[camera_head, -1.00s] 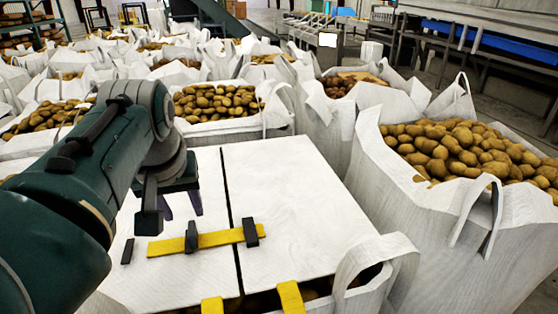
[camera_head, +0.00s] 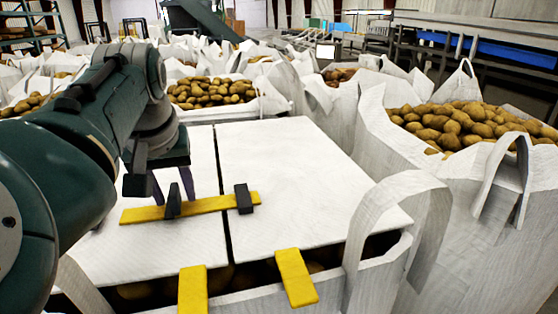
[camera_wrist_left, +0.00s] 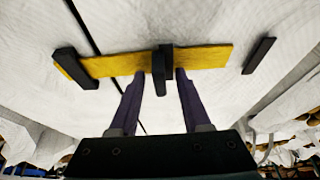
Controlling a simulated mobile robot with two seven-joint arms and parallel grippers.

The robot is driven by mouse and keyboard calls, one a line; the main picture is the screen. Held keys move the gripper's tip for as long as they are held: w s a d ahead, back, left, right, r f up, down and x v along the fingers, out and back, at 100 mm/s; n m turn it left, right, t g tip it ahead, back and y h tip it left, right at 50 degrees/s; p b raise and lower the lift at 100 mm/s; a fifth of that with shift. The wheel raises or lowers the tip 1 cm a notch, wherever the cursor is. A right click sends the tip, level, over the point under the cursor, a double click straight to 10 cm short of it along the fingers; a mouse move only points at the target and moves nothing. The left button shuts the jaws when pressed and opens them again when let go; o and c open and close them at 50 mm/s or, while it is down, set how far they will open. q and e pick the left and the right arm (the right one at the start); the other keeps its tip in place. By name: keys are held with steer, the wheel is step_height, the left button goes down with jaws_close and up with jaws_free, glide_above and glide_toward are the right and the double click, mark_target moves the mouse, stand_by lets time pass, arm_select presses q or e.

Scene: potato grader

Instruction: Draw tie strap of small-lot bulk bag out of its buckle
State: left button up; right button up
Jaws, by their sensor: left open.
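The bulk bag has two white top flaps with a yellow tie strap (camera_head: 210,206) lying across the gap between them. One dark upright piece (camera_head: 173,201) stands on the strap on the left flap, and another dark piece (camera_head: 244,199) crosses it on the right flap. I cannot tell which is the buckle. My left gripper (camera_head: 174,200) is open above the left flap. In the left wrist view its purple fingertips (camera_wrist_left: 160,76) lie either side of the middle dark piece (camera_wrist_left: 162,68); contact is unclear. The yellow strap (camera_wrist_left: 208,59) runs crosswise there. My right gripper is not in view.
A loose dark bar (camera_wrist_left: 259,55) lies on the flap beyond the strap's end. Two yellow tabs (camera_head: 296,278) hang at the bag's front edge, beside a white lifting loop (camera_head: 405,190). Open bags of potatoes (camera_head: 455,125) crowd around behind and to the right.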

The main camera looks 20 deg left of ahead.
arm_select(q)
jaws_close()
stand_by(0.3)
stand_by(1.1)
